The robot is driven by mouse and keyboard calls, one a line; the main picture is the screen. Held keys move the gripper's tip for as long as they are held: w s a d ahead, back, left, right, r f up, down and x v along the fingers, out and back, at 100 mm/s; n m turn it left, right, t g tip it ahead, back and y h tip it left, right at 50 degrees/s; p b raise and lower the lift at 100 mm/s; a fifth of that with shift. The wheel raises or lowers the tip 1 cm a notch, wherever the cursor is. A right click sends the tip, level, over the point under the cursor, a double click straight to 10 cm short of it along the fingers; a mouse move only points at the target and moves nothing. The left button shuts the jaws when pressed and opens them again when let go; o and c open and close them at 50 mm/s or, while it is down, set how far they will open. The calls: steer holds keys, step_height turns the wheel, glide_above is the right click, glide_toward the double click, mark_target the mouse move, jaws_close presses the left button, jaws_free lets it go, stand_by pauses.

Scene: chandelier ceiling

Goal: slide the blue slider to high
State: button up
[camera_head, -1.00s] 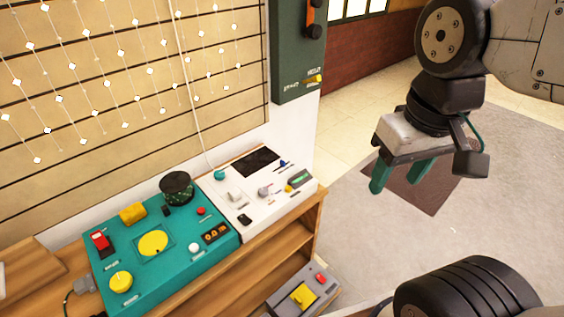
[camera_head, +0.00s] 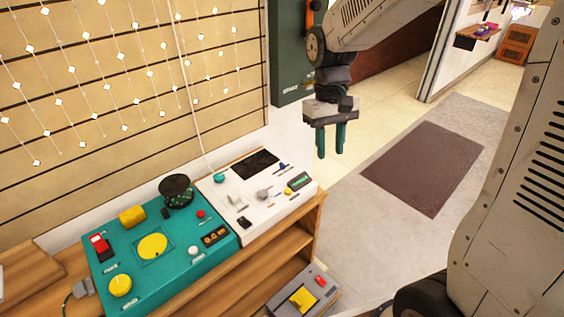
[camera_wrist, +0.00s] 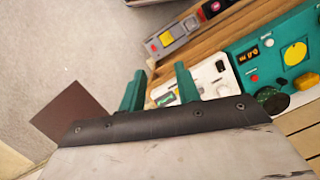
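The white panel (camera_head: 244,214) sits on the wooden shelf unit, beside the teal panel. A small blue knob (camera_head: 283,167), apparently the blue slider, is near the panel's back right edge, next to a dark slot; its labels are too small to read. My gripper (camera_head: 331,154) hangs above and to the right of the white panel, fingers pointing down, apart and empty. It touches nothing. In the wrist view my gripper's teal fingers (camera_wrist: 160,82) spread over the panel's edge, and I cannot make out the blue knob there.
The teal panel (camera_head: 140,288) carries yellow knobs, a red switch and a dark round knob. A grey box (camera_head: 285,301) with a yellow button sits lower down. A green wall cabinet (camera_head: 287,60) stands behind. Open floor lies to the right.

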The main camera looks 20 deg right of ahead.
steer(key=w+f+n, duration=0.1)
steer(key=w+f, duration=0.8)
steer(key=w, duration=0.2)
steer(key=n+t, duration=0.2)
steer(key=n, duration=0.1)
glide_above(282, 164)
step_height(282, 164, down, 13)
steer(key=shift+f, duration=0.15)
steer(key=shift+w+t, duration=0.1)
steer(key=shift+t, duration=0.2)
step_height(282, 164, down, 8)
steer(key=shift+r, duration=0.2)
jaws_close()
